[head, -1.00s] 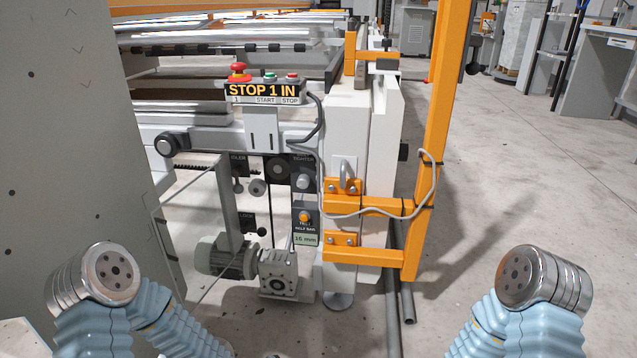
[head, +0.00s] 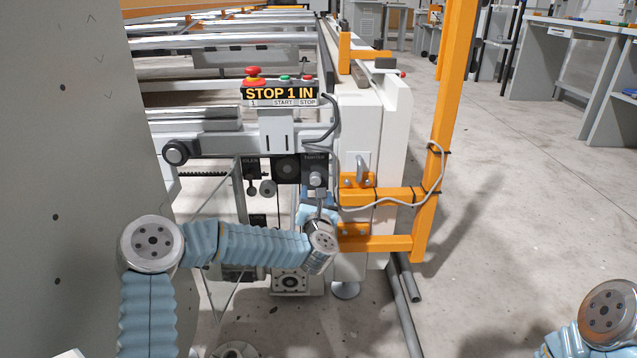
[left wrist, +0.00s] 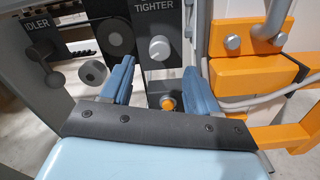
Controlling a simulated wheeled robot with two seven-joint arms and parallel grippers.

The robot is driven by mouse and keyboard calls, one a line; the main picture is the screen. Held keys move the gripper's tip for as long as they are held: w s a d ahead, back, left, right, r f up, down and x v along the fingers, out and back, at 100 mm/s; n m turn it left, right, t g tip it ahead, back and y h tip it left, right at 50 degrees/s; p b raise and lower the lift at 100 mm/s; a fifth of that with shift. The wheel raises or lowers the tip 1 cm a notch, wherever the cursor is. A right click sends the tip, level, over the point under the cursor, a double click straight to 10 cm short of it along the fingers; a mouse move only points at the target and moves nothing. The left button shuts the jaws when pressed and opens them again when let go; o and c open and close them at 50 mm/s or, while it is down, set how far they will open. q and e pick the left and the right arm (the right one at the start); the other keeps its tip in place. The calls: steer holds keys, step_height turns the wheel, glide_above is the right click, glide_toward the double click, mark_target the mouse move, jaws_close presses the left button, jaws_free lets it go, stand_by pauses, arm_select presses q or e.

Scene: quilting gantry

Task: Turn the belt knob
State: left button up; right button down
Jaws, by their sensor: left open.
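The belt knob, taken to be the round grey knob (head: 315,180) below the word TIGHTER, sits on a dark plate on the machine's end. In the left wrist view the same knob (left wrist: 160,48) shows just beyond and between the blue fingertips. My left gripper (left wrist: 158,75) is open, one finger on each side, with nothing held. In the head view the left gripper (head: 318,204) is just below the knob, partly hidden by its own wrist. I cannot tell whether a finger touches the knob. My right gripper is out of view; only part of that arm shows at lower right.
An orange button (left wrist: 167,103) lies below the knob. An IDLER lever (left wrist: 45,55) and a round grey knob (left wrist: 93,72) are to the left. An orange frame (head: 400,243) with a loose grey cable (head: 395,208) stands close on the right.

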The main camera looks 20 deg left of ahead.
mark_target(316, 181)
arm_select(q)
steer(key=x, duration=0.8)
steer(key=shift+w, duration=0.1)
steer(key=c, duration=1)
